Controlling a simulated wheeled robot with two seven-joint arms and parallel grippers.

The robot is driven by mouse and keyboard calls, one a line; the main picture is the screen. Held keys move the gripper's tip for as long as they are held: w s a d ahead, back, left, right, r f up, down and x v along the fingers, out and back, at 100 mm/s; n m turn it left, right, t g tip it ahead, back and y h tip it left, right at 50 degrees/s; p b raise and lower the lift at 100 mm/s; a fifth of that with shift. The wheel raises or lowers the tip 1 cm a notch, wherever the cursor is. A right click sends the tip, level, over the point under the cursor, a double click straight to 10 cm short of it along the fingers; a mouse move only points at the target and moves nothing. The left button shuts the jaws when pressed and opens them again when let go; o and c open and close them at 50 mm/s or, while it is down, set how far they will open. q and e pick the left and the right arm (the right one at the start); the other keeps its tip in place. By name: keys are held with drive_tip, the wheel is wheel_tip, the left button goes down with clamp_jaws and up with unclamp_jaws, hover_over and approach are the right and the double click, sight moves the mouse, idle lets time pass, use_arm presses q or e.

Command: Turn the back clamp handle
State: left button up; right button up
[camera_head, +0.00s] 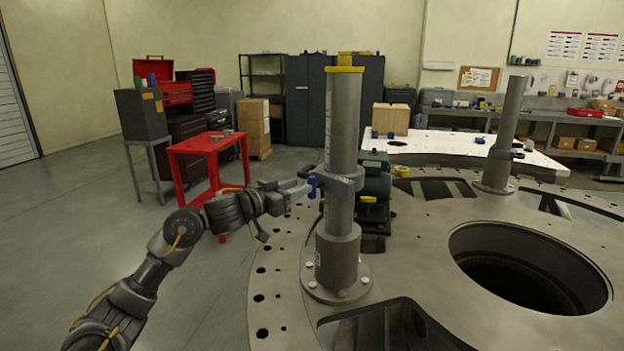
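A small blue clamp handle (312,187) sticks out on the left side of a grey clamp collar (345,183) around the near upright post (343,120). My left gripper (303,188) reaches in from the left, with its fingertips at this blue handle. I cannot tell whether the fingers are closed on it or only beside it. A second post (508,120) stands farther back at the right, with a collar and a small bluish handle (528,145) on its right side. Nothing of my own is near that one. My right gripper is not in view.
The posts stand on a round turret plate (420,265) with a large round hole (530,268) at the right. A green motor (375,180) sits behind the near post. A red cart (207,160) stands at the left.

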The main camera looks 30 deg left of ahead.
sight(309, 182)
use_arm(q)
drive_tip(key=p+x, duration=0.1)
drive_tip(key=x, duration=0.3)
drive_tip(key=shift+w+d+r, duration=0.15)
drive_tip(key=shift+d, duration=0.1)
drive_tip(key=shift+w+d, duration=0.1)
drive_tip(key=shift+w, duration=0.45)
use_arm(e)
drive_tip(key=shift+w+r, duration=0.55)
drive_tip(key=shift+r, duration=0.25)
use_arm(q)
clamp_jaws()
